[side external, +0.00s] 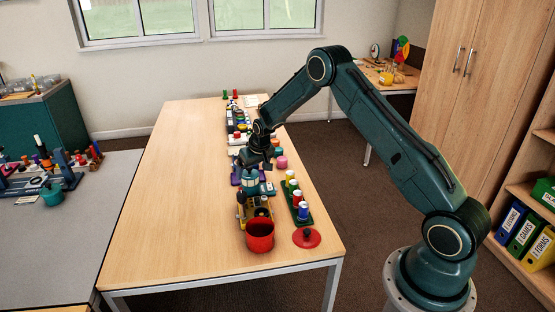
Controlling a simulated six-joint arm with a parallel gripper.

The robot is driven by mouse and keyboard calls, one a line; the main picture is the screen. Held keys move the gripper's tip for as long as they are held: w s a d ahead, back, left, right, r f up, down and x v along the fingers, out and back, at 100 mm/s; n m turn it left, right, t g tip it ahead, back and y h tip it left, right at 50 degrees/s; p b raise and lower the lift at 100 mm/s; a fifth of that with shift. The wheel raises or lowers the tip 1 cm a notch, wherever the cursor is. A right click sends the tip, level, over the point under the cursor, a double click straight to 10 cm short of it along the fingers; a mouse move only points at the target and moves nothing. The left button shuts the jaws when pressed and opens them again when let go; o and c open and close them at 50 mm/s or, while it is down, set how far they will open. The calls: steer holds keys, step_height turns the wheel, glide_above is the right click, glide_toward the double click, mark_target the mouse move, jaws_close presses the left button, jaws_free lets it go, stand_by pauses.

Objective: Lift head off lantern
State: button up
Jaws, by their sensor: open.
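My gripper (252,163) points down over the row of objects on the wooden table. A small teal, rounded object (250,181) shows right below it and may be the lantern's head, but it is too small to tell for sure. I cannot make out a separate lantern body. Whether the fingers touch the teal object is hidden at this size. My gripper is open, and I see nothing held in it.
A green rack (299,205) holds several coloured pieces. The left side of the wooden table (165,205) is clear.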

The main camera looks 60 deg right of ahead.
mark_target(251, 174)
steer(key=shift+x, duration=2)
steer(key=c, duration=1.1)
